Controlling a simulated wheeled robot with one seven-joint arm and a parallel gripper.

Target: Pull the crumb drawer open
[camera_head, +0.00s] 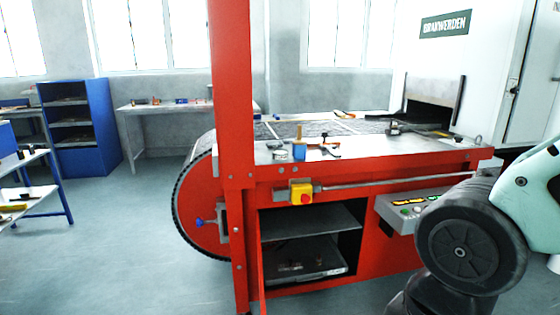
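The red belt machine (385,240) has an open-fronted compartment low in its near side. A grey shelf (312,219) spans the middle of the compartment. Below it lies a dark tray (322,275) with a lighter front edge and some small brownish bits on it. It may be the crumb drawer, but I see no clear handle, and I cannot tell how far out it is. My gripper is not in view; only part of my arm shows at the lower right, in front of the machine.
A control panel (410,208) juts out near my arm. A red post (233,100) stands at the compartment's left. Floor (130,250) is clear at left.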

